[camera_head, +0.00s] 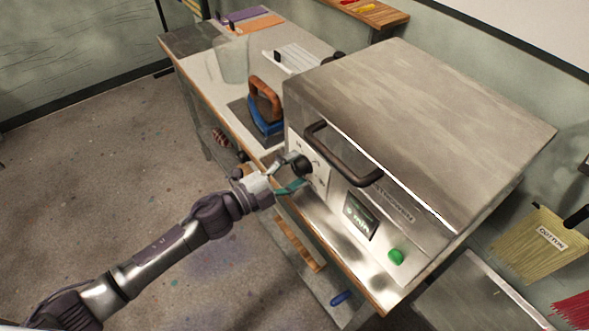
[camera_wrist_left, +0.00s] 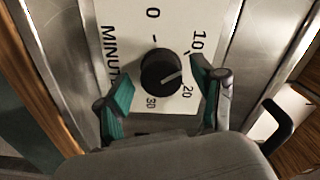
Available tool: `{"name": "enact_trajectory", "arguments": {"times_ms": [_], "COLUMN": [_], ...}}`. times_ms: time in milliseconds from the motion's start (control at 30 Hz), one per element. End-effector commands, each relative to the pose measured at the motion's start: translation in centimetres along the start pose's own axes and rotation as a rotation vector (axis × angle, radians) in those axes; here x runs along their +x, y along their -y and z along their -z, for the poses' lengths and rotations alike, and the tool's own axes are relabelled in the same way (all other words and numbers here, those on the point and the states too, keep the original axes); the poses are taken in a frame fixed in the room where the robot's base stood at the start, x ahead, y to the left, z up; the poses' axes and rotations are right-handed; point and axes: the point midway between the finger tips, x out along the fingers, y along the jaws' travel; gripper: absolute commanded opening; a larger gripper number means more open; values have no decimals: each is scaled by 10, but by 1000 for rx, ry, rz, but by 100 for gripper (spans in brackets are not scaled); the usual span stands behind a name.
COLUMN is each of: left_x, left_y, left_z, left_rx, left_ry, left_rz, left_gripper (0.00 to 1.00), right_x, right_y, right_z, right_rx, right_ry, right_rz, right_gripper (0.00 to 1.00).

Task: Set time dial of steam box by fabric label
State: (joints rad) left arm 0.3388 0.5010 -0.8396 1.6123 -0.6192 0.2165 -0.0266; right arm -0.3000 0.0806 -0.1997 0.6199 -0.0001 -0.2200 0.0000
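The steam box (camera_head: 430,120) is a large metal box with a dark handle, standing on the bench. Its black time dial (camera_head: 303,165) is on a white plate at the left of its front. In the left wrist view the dial (camera_wrist_left: 160,68) is ringed by 0, 10, 20 and 30 and the partly hidden word MINUTES. Its white pointer line faces right, between 10 and 20. My left gripper (camera_head: 289,176) is at the dial, its teal-padded fingers (camera_wrist_left: 160,82) apart on either side; contact is unclear. A COTTON label (camera_head: 551,238) is on yellowish hanging fabric at right. My right gripper is out of view.
A dark display (camera_head: 360,215) and a green button (camera_head: 396,257) are on the box's front. A blue iron with a brown handle (camera_head: 265,105) stands left of the box. The bench's wooden edge (camera_head: 222,116) runs below my arm. Open floor lies at left.

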Motion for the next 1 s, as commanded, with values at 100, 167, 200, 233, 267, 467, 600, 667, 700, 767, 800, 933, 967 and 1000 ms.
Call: {"name": "enact_trajectory", "arguments": {"times_ms": [100, 167, 200, 233, 267, 467, 600, 667, 700, 767, 800, 933, 967, 1000], "left_x": [0, 0, 0, -1, -3, -32, -63, -76, -84, -94, -100, -114, -116, -118], "left_y": [1, 1, 1, 1, 1, -1, -1, -1, -2, -1, -1, 0, 0, 0], "left_z": [0, 0, 0, 0, 0, 0, 0, 0, 0, 0, 0, 0, 0, 0], "left_rx": [0, 0, 0, 0, 0, -1, -2, -1, -2, -3, -1, -1, -1, -1], "left_ry": [-1, -1, -1, -1, 0, 1, 2, 2, 2, 1, 2, 1, 1, 1], "left_rz": [1, 1, 1, 1, 1, -2, -2, -2, -3, -2, -2, -1, -1, 0], "left_gripper": [68, 68, 68, 68, 68, 68, 68, 68, 68, 68, 68, 68, 68, 68], "right_x": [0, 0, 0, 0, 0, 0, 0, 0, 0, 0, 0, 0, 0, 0], "right_y": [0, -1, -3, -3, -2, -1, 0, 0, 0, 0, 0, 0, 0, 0], "right_z": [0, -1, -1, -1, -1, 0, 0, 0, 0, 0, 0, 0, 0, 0], "right_rx": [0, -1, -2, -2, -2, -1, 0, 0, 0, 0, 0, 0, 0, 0], "right_ry": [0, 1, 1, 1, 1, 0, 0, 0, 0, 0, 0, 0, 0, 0], "right_rz": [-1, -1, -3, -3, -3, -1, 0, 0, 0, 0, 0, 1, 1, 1], "right_gripper": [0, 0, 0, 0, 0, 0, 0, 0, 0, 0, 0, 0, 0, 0]}}
